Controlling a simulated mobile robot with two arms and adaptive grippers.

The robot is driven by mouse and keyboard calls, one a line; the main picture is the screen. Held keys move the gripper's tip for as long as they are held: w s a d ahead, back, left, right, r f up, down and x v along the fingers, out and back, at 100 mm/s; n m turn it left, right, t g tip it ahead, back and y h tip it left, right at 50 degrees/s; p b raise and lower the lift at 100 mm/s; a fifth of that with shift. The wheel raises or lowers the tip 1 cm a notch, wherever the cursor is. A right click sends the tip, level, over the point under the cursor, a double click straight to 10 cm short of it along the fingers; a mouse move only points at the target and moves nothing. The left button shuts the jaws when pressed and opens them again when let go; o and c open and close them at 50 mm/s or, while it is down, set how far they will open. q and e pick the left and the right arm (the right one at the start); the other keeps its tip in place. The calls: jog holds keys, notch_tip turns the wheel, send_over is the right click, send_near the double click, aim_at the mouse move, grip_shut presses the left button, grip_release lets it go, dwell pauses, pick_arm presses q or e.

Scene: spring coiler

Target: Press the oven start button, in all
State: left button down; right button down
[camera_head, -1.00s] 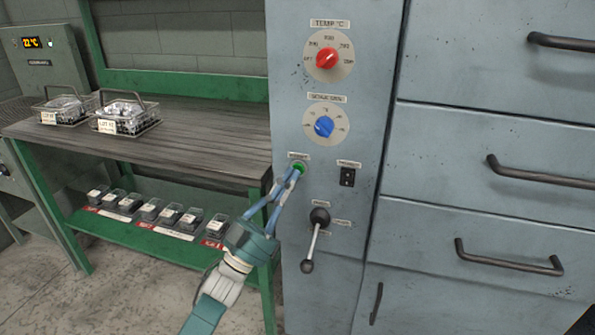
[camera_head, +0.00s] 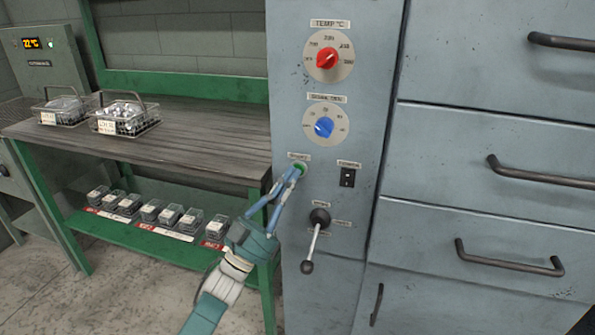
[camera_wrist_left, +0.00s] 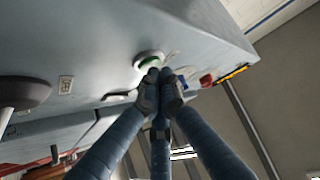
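My right gripper is not in view.
A red temperature dial (camera_head: 327,58), a blue dial (camera_head: 324,127), a black switch (camera_head: 347,177) and a lever (camera_head: 314,240) share the panel. Grey drawers (camera_head: 490,130) stand to the right. A green-framed bench (camera_head: 190,140) with wire baskets (camera_head: 125,117) stands to the left.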

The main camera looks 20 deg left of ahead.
pick_arm(q)
jog(key=shift+w, duration=0.1)
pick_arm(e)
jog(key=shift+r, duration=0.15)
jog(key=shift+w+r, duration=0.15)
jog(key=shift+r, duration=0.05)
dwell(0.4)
pick_arm(q)
jog(key=shift+s, duration=0.2)
jog(key=shift+s+p, duration=0.35)
jog(key=shift+s, duration=0.15)
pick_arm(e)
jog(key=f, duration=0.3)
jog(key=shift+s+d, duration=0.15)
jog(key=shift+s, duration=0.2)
